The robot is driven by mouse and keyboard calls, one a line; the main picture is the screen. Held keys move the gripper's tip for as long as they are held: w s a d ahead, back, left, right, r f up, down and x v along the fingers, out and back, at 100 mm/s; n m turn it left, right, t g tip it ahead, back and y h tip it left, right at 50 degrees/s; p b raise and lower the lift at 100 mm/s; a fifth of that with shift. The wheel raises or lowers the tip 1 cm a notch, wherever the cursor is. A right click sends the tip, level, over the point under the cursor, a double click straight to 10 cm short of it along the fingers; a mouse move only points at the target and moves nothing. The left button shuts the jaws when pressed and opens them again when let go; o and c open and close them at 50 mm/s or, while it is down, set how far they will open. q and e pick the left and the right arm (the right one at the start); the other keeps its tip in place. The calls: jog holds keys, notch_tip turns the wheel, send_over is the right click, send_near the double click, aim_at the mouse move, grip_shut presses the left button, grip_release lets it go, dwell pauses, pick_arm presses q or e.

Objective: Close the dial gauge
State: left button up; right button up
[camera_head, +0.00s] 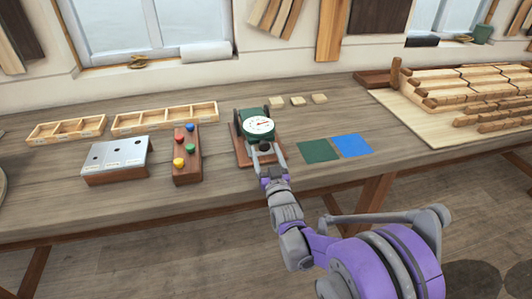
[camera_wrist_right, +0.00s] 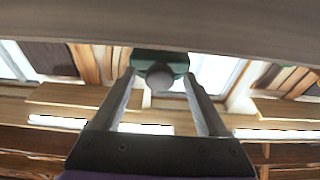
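The dial gauge has a white round face (camera_head: 258,125) in a dark green housing and stands on a brown wooden base (camera_head: 241,152) near the middle of the bench. A small dark round knob is at its front, below the face. My right gripper (camera_head: 266,149) reaches in from the front, with one finger on each side of the knob. In the right wrist view, the knob (camera_wrist_right: 160,77) shows between the separated fingertips, with a gap on both sides, and a green part (camera_wrist_right: 160,57) is behind it. My left gripper is out of view.
A rack with coloured knobs (camera_head: 186,172) and a sloped metal-topped block (camera_head: 117,160) stand to the left, before divided wooden trays (camera_head: 165,117). Green (camera_head: 318,151) and blue (camera_head: 352,145) squares lie to the right. Stacked wooden strips (camera_head: 470,90) fill the far right.

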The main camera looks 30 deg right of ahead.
jog(key=shift+s, duration=0.15)
jog(key=v, duration=1)
jog(key=shift+s+a+b, duration=0.2)
jog(key=shift+s+b, duration=0.1)
jog(key=shift+b, duration=0.15)
jog(key=s+a+f+n+g+y+p, duration=0.1)
jog(key=s+a+g+y+p, duration=0.1)
jog(key=s+a+g+p, duration=0.2)
jog(key=s+a+f+n+g+y+p, duration=0.1)
jog(key=s+a+g+p, duration=0.4)
jog(key=s+g, duration=0.5)
jog(key=s+a+y, duration=0.1)
jog(key=s+a, duration=0.1)
jog(key=s, duration=0.5)
jog(key=shift+s+f+n+y, duration=0.15)
jog(key=shift+f+n+y, duration=0.15)
jog(key=shift+f, duration=0.05)
jog(key=shift+d, duration=0.1)
